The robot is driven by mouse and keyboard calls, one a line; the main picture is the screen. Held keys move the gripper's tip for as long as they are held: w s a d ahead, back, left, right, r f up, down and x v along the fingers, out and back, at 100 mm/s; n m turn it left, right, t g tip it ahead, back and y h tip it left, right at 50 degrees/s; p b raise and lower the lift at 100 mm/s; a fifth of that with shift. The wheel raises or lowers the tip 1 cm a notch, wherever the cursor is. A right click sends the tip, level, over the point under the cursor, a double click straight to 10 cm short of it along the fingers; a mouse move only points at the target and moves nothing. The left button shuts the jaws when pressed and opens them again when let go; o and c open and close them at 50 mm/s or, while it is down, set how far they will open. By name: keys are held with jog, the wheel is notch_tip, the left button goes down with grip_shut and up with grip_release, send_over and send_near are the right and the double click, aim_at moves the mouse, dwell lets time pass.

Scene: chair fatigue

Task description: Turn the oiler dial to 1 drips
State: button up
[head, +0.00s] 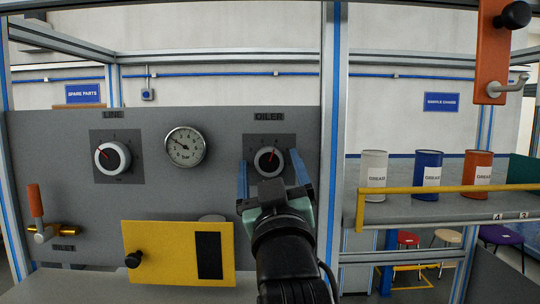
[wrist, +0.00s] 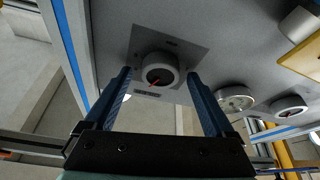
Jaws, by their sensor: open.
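The oiler dial (head: 267,160) is a round knob with a light rim and dark face on a dark square plate, under the OILER label (head: 269,116). Its red pointer leans up and slightly right in the head view; the scale marks are too small to read. The dial also shows in the wrist view (wrist: 160,68), seen from the gripper. My gripper (head: 269,170) is open, with one blue finger on each side of the dial. In the wrist view the fingertips (wrist: 159,76) flank the knob with visible gaps; I cannot tell whether they reach its depth.
The LINE dial (head: 112,158) and a pressure gauge (head: 185,147) sit left on the grey panel (head: 60,150). A yellow plate (head: 165,250) with a black knob is below. An aluminium post (head: 333,150) stands close right, with grease cans (head: 428,174) on a shelf beyond.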

jog(key=c, duration=1.4)
